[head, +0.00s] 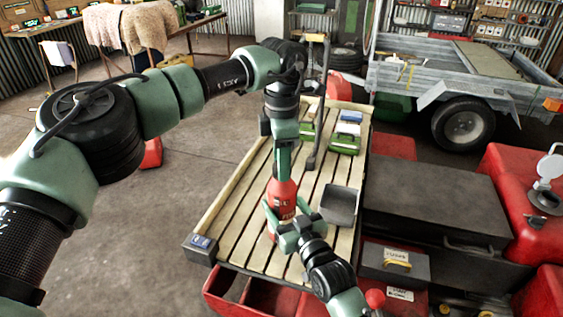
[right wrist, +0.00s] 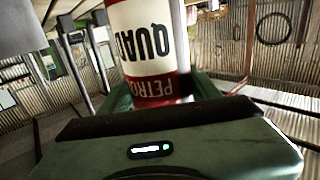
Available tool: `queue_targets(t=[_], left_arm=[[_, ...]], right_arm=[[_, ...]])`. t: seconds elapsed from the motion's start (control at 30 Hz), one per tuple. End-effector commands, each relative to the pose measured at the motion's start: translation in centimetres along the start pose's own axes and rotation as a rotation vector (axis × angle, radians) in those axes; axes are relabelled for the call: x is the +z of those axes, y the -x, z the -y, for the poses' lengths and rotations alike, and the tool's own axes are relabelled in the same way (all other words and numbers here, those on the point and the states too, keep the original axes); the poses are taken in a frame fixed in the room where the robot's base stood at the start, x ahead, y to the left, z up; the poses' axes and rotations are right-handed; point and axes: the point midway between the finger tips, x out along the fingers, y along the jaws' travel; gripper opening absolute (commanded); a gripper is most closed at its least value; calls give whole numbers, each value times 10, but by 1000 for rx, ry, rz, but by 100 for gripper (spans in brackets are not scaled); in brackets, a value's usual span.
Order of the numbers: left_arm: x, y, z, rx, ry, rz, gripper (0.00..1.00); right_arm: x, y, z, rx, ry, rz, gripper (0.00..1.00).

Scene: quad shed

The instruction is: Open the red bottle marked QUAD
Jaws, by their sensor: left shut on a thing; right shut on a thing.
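The red bottle (head: 284,190) stands upright on the slatted wooden bench top, near its front end. In the right wrist view the bottle (right wrist: 145,45) shows a white band reading QUAD and a red band reading PETRO, upside down. My right gripper (head: 289,222) comes from the front and is shut around the lower part of the bottle. My left gripper (head: 283,160) points straight down over the bottle and is shut on its top. The cap is hidden by the left gripper's fingers.
The slatted bench (head: 235,215) holds a grey scoop-like tray (head: 340,205) right of the bottle and green boxes (head: 344,144) farther back. A dark case (head: 435,195) and red containers stand to the right. A trailer (head: 465,80) stands behind. The left floor is mostly clear.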

Motion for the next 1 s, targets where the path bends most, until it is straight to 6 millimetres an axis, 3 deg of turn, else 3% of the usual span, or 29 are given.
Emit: queue_targets(t=[0.5,0.7,0.83,1.0], left_arm=[[0,1,0,0,1284,1,0],[1,1,0,1,1711,2,0],[1,1,0,1,1856,2,0],[1,1,0,1,1854,2,0]], right_arm=[[0,0,0,0,0,1,0],[0,0,0,0,0,0,0],[0,0,0,0,0,0,0],[0,0,0,0,0,0,0]])
